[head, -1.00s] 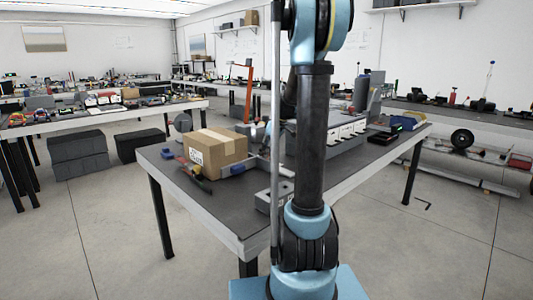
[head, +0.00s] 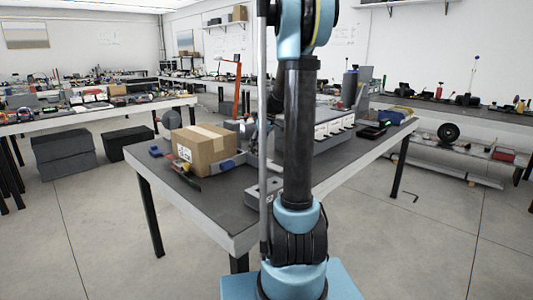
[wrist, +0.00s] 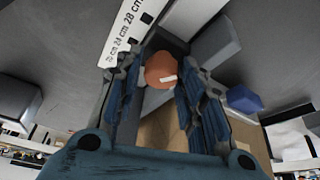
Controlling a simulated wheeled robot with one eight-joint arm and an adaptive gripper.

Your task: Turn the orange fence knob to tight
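The orange fence knob (wrist: 161,70) shows in the wrist view as a round orange cap with a small white mark. My gripper (wrist: 160,72) is open, with one dark-blue finger on each side of the knob near the fingertips. I cannot tell whether either finger touches it. A white scale strip (wrist: 124,32) with centimetre marks lies just left of the knob. In the head view my upright arm hides part of the bench, and the knob cannot be made out there.
A cardboard box (head: 205,149) sits on the dark workbench (head: 218,208). In the wrist view a grey block (wrist: 215,42) and a blue part (wrist: 243,98) lie right of the knob. A grey machine with white panels (head: 333,128) stands right of my arm. Open floor surrounds the bench.

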